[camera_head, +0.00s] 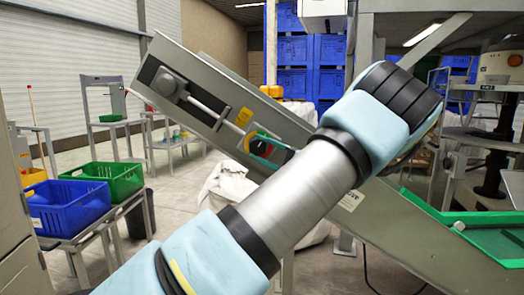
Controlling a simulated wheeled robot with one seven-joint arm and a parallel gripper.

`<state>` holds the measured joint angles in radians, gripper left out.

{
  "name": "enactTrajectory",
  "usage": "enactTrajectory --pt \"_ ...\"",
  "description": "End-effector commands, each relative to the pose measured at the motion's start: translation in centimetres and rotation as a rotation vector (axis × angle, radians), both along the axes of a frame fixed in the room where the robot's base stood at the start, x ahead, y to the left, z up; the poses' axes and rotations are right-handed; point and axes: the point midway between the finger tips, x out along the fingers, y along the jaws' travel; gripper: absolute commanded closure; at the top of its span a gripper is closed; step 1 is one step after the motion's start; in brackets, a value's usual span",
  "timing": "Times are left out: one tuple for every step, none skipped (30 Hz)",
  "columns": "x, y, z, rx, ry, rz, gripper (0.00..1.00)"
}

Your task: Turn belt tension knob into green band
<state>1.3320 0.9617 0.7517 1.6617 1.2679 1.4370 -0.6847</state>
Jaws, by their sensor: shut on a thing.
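The belt tension dial (262,142) is on the side of the grey sloping conveyor frame (222,95), left of my arm. Coloured patches of green, yellow and red show around it. The knob at its middle is small and dark, and I cannot make out where its pointer stands against the green band. My own light blue arm crosses the view from bottom left to upper right, just right of the dial. My gripper does not show; the arm hides that area.
A blue crate (68,207) and a green crate (115,180) stand on a low stand at left. A rod and a small yellow tag (243,117) are beside the dial. A green chute (460,228) slopes at right. Blue crates (294,52) are stacked behind.

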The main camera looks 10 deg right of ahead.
Motion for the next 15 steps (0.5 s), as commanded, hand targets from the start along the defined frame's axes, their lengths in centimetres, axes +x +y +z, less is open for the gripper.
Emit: enactTrajectory --pt "0.06 0.05 0.09 0.001 -0.001 0.000 0.93" --pt "0.06 0.05 0.09 0.001 -0.001 0.000 0.93" --pt "0.06 0.05 0.09 0.000 0.000 0.000 0.33" --pt "0.06 0.05 0.09 0.000 0.000 0.000 0.29" --pt "0.06 0.04 0.08 0.000 0.000 0.000 0.26" --pt "0.04 0.04 0.08 0.000 0.000 0.000 0.22" --pt "0.04 0.04 0.07 0.000 0.000 0.000 0.18" --pt "0.04 0.04 0.06 0.000 0.000 0.000 0.15" --pt "0.03 0.03 0.06 0.000 0.000 0.000 0.10" --pt "0.03 0.04 0.05 0.000 0.000 0.000 0.07" --pt "0.03 0.03 0.04 -0.001 0.001 0.000 0.07" --pt "0.03 0.03 0.03 -0.001 0.001 0.000 0.07" --pt "0.02 0.02 0.03 -0.001 0.001 0.000 0.07" --pt "0.02 0.02 0.03 -0.001 0.001 0.000 0.07" --pt "0.02 0.03 0.02 -0.001 0.001 0.000 0.07"
